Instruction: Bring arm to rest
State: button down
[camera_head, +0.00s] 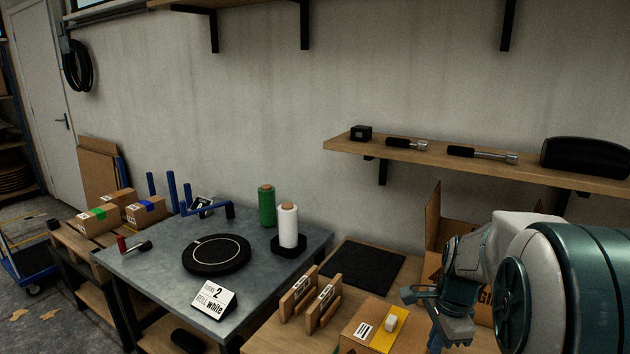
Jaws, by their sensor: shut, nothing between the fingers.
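My arm comes in from the right edge, its large white and teal links close to the camera. My gripper (437,338) is at its lower end, pointing down at the front right. It is shut and holds nothing. It hangs just right of a cardboard box (362,332) with a yellow strip and a small pale block (396,319). The fingertips are small and partly cut off by the bottom edge. My arm hides part of an open carton (433,215) behind it.
A grey table (160,272) bears a black turntable (217,254), a green roll (267,205), a white roll (288,226), a sign (214,299) and blue posts (172,191). A wall shelf (480,163) holds tools.

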jog(key=s+a+r+n+t+p, duration=0.1)
jog(key=s+a+r+n, duration=0.2)
jog(key=s+n, duration=0.4)
jog(key=s+a+r+n+p, duration=0.1)
jog(key=s+a+r+n, duration=0.2)
jog(key=s+a+n, duration=0.3)
jog(key=shift+s+a+r+n+t+h, duration=0.2)
jog(key=shift+s+r+n+t+h, duration=0.3)
jog(key=shift+n, duration=1.4)
jog(key=shift+s+f, duration=0.1)
jog(key=shift+f, duration=0.05)
